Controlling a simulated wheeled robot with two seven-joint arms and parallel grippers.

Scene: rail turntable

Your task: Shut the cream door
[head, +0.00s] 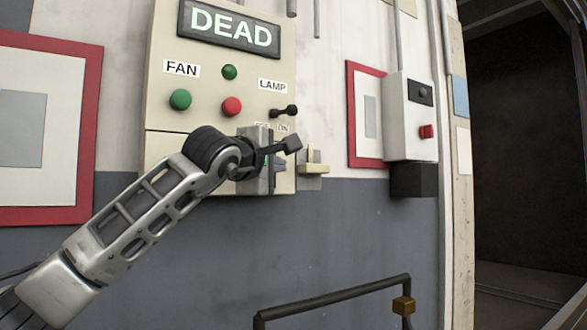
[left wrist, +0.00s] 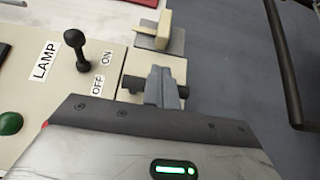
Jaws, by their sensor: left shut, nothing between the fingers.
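The cream door seems to be the lower panel (head: 160,148) of the cream control box, below a dark seam. It looks about flush, but my arm hides much of it, so I cannot tell whether it is fully shut. A cream latch (head: 313,168) on a grey plate sits beside its right edge; it also shows in the left wrist view (left wrist: 153,32). My left gripper (head: 270,168) is shut and empty in front of the panel's right part. In the left wrist view its fingertips (left wrist: 165,88) overlap a dark piece on the cream surface; contact is unclear. My right gripper is out of view.
Above are the DEAD sign (head: 230,24), green and red buttons and the black LAMP lever (head: 284,111). A grey box with a red button (head: 410,118) hangs to the right. A dark rail (head: 335,298) stands low in front. A dark opening lies far right.

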